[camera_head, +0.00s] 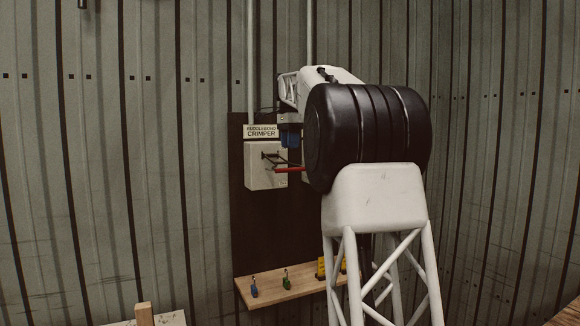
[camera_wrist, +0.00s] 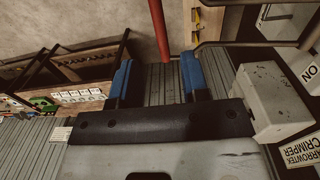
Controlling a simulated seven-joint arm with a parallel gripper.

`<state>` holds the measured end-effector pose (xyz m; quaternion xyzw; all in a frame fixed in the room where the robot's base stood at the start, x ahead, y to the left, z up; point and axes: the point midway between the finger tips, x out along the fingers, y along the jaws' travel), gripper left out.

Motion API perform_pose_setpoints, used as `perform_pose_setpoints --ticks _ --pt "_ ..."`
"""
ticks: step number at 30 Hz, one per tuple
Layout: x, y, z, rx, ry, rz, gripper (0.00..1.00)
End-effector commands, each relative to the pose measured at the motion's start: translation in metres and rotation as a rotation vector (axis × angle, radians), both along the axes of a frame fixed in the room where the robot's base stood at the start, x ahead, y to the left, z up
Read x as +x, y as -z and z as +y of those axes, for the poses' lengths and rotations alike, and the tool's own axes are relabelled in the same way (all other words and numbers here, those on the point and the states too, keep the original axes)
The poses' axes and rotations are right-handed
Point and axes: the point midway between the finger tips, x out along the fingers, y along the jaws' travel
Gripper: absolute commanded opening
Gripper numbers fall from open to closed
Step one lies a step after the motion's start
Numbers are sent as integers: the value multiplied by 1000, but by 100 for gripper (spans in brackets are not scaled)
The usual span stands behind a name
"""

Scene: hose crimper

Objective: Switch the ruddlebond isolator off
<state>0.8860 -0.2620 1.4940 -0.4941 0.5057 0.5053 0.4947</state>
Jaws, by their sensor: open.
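In the head view, the ruddlebond isolator (camera_head: 266,166) is a pale grey wall box under a sign reading "RUDDLEBOND CRIMPER" (camera_head: 261,131). Dark rods stand out from its front, and a red bar (camera_head: 289,169) shows just right of them, its right end hidden by my arm. My gripper (camera_head: 290,136) is above and right of the box, its blue fingers pointing down. In the wrist view my gripper (camera_wrist: 156,78) is open and empty. A red bar (camera_wrist: 159,28) lies beyond the fingertips, apart from both. I cannot tell which box this bar belongs to.
The wrist view shows a grey box (camera_wrist: 270,98) close right of the fingers, with an "ON" label (camera_wrist: 308,77) and an "ARROWTEK CRIMPER" sign (camera_wrist: 309,160). A dark rod (camera_wrist: 235,44) crosses above it. A wooden shelf (camera_head: 268,292) with small items is below the head view's box.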

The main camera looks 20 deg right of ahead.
Motion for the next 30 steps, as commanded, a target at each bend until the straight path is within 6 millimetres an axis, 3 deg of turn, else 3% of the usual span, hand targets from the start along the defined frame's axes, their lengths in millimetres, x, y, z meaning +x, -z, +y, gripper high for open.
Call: perform_pose_setpoints --ticks 11,30 --pt "0 6 0 0 -1 -1 42" --pt "-2 71 0 0 -1 1 42"
